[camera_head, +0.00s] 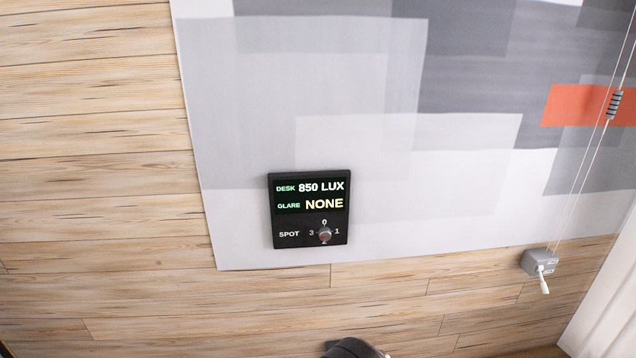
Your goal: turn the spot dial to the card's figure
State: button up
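The spot dial (325,236) is a small round grey knob at the lower right of a black panel (290,242) in the head view. The word SPOT is printed to its left. The figure 0 is above the knob, 1 to its right and 3 to its left; the figure below is mostly hidden. I cannot tell which figure the knob points to. The panel's display (310,195) reads DESK 850 LUX and GLARE NONE. I see no card with a figure. My gripper is not in view; only a dark rounded part, probably of my arm, shows at the bottom edge.
The panel is on a grey patchwork sheet (250,110) with an orange patch (570,105), against a plank wall (90,130). At right, thin cords hang by a grey box (539,262) with a white lever (544,284). White drapery (610,300) is at lower right. The dial's surroundings look clear.

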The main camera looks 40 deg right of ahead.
aim_at(325, 233)
jog(key=k+z, duration=0.15)
jog(key=z, duration=1)
